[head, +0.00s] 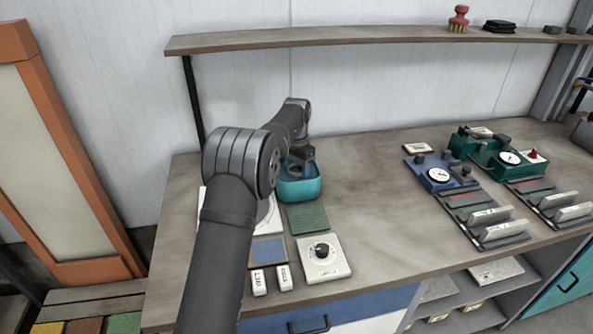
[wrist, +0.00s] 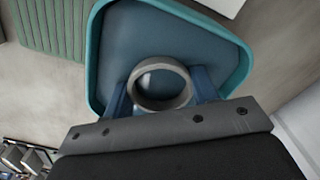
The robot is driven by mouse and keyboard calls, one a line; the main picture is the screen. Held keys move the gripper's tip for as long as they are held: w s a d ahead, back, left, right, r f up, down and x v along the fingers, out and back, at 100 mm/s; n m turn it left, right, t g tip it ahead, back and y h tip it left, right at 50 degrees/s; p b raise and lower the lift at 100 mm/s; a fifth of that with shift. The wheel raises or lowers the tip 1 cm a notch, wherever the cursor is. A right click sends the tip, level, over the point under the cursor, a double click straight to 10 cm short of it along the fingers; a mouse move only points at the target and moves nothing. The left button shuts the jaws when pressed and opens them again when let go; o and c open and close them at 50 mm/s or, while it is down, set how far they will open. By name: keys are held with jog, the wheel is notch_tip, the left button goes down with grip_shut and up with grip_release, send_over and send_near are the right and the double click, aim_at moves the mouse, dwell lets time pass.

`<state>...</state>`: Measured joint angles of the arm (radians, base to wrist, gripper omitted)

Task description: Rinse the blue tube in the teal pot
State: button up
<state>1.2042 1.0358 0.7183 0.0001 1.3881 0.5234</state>
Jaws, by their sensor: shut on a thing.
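The teal pot (head: 300,189) stands on the bench behind the green pad, with a dark blue inside. In the wrist view its teal rim (wrist: 93,62) surrounds the blue interior. My gripper (head: 301,158) is over the pot, pointing down. In the wrist view its two blue fingers (wrist: 161,96) are shut on a round, hollow piece with a grey rim, taken as the blue tube (wrist: 160,64). The tube is seen end-on, within the pot's outline. Its blue side and lower end are hidden, so I cannot tell how deep it sits.
A green ribbed pad (head: 307,219) lies in front of the pot, with a white dial box (head: 322,259) and two white labelled blocks (head: 271,280) nearer the front edge. Blue (head: 438,172) and green (head: 497,152) devices stand at right. The bench between is clear. A shelf (head: 370,36) runs above.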

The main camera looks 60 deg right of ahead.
jog(key=shift+f, duration=0.65)
jog(key=shift+r, duration=1.05)
jog(key=shift+f, duration=1.05)
notch_tip(320, 180, up, 10)
jog(key=shift+f, duration=0.25)
dwell(1.1)
jog(key=shift+s, duration=0.1)
dwell(0.3)
